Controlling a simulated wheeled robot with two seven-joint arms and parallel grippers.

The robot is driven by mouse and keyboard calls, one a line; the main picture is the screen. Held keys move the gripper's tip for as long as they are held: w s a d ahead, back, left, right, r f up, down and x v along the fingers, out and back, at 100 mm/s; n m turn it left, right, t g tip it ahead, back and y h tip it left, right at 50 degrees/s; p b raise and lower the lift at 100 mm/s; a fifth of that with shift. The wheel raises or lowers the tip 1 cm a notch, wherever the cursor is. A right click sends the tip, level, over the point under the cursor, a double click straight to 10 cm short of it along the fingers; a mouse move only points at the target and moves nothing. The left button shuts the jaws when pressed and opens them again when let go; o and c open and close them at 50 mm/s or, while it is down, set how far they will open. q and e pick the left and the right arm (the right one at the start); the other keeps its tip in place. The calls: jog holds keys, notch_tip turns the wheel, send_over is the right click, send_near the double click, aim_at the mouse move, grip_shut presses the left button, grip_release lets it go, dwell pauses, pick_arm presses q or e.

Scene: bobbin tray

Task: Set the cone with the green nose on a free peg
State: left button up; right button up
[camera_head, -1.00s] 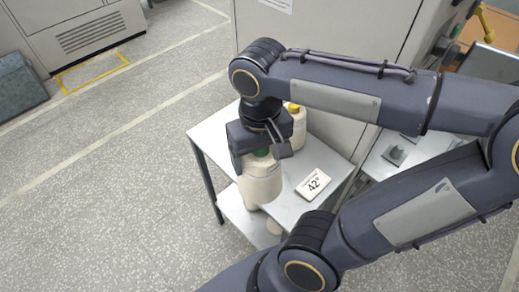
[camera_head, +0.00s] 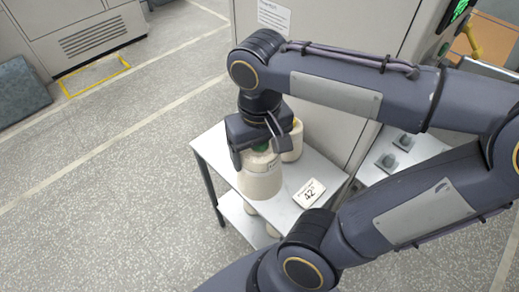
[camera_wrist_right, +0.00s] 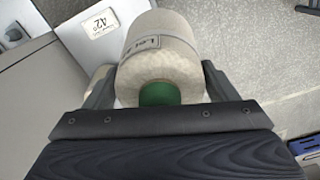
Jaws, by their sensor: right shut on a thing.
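The cream cone with the green nose (camera_head: 260,178) is in my right gripper (camera_head: 257,152), which is shut on its nose end from above. In the right wrist view the cone (camera_wrist_right: 168,50) lies between the two fingers, with its green nose (camera_wrist_right: 159,94) towards the palm and a label on its side. In the head view it overlaps the front edge of the small white table; its clearance is hard to judge. Two grey pegs, a nearer one (camera_head: 385,161) and a farther one (camera_head: 404,141), stand bare on a pale surface at the right. My left gripper is not in view.
Another cream cone (camera_head: 294,146) stands on the white table (camera_head: 212,149) behind my gripper, partly hidden. A card marked 42 (camera_head: 309,193) lies on the table. More cream shapes show on the lower shelf (camera_head: 237,213). A tall grey cabinet (camera_head: 330,95) rises behind.

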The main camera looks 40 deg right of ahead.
notch_tip(320, 180, up, 12)
jog(key=shift+r, duration=0.1)
dwell(0.6)
